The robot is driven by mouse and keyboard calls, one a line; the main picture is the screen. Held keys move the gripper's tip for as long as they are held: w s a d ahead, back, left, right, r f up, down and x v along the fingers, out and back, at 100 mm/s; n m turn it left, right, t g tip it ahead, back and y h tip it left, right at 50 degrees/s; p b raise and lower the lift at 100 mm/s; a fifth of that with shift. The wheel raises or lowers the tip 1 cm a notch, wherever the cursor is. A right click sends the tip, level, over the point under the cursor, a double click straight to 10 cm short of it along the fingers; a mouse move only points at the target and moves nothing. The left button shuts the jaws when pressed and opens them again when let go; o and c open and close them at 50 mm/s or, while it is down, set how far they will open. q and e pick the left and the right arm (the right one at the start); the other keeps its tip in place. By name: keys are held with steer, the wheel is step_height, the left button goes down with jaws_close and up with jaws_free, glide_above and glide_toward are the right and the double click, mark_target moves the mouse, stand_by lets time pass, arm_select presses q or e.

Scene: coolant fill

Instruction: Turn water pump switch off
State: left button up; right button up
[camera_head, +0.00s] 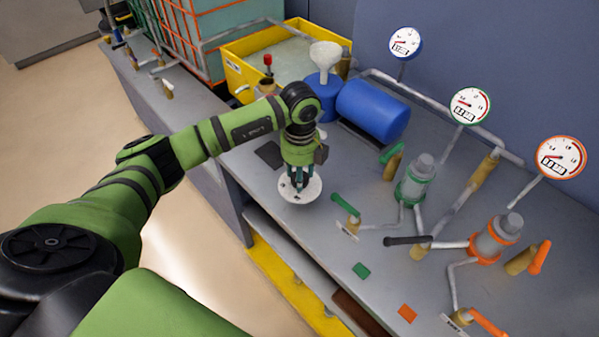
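My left gripper (299,186) points down over the bench near its front edge. Its fingertips meet a white round disc (293,198) with dark spots. I cannot tell whether the fingers grip the disc or only stand over it. No part is clearly marked as the water pump switch. A dark flat square (268,153) lies left of the gripper. My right gripper is not in view.
A blue tank (374,109) and a white funnel (325,55) stand behind the gripper. Green (415,184) and orange (495,239) pipe fittings with lever valves and several dials fill the right. A yellow tray (233,76) is at the back. The grey bench's front edge runs close by.

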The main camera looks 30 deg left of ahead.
arm_select(q)
steer(key=shift+s+d+f+n, duration=0.3)
steer(key=shift+n, duration=0.1)
steer(key=o, duration=1.1)
steer(key=shift+o, duration=0.2)
steer(key=shift+w+r, duration=0.1)
steer(key=shift+r, duration=0.1)
steer(key=shift+r, duration=0.15)
step_height(320, 180, up, 12)
